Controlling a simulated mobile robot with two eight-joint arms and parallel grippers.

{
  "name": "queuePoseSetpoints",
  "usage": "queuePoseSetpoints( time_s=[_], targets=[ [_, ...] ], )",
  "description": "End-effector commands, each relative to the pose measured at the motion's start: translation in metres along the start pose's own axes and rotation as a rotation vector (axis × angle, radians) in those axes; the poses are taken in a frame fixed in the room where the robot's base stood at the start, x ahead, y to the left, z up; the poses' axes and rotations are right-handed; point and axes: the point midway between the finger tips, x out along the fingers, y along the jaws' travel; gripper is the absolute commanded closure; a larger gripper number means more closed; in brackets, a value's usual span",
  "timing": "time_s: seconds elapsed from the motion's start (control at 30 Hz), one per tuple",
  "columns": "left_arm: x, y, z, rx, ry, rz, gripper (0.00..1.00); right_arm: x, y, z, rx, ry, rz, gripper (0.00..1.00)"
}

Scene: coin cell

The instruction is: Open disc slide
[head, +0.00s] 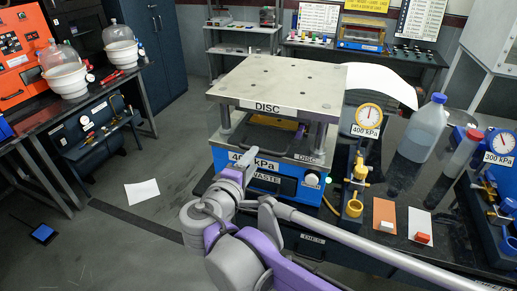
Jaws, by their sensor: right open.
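The disc press (275,85) stands in the middle, a grey top plate on posts over a blue base, with a DISC label on its front edge. A dark slide-like frame (268,136) lies on the base under the plate. A smaller DISC label (308,158) sits at the base's right front. My right gripper (262,162) is open in front of the base, just below the dark frame; its fingers are small and partly hidden by my purple and grey arm. I cannot tell whether it touches the press. My left gripper is not in view.
A 400 kPa gauge (368,118) with brass fittings stands right of the press. A WASTE label (267,177) is on the base front. Open floor lies to the left.

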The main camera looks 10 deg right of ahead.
Motion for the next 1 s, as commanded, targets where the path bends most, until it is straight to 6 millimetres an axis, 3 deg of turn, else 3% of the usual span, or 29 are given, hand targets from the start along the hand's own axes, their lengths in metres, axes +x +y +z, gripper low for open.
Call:
queuePoseSetpoints(
  time_s=[0.1, 0.3, 0.5, 0.77, 1.0],
  targets=[
    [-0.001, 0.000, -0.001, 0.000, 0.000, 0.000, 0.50, 0.025, 0.001, 0.001, 0.001, -0.005, 0.000, 0.52],
    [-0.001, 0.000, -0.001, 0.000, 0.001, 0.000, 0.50, 0.055, 0.000, 0.001, 0.001, -0.003, 0.000, 0.52],
    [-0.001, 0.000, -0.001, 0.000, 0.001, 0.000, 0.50, 0.067, 0.000, 0.001, 0.001, -0.001, -0.001, 0.52],
    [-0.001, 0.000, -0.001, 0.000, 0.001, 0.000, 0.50, 0.068, 0.000, 0.000, 0.001, 0.000, -0.001, 0.52],
    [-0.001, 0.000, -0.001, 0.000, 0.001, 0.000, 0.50, 0.068, 0.000, 0.000, 0.001, 0.000, -0.001, 0.95]
  ],
)
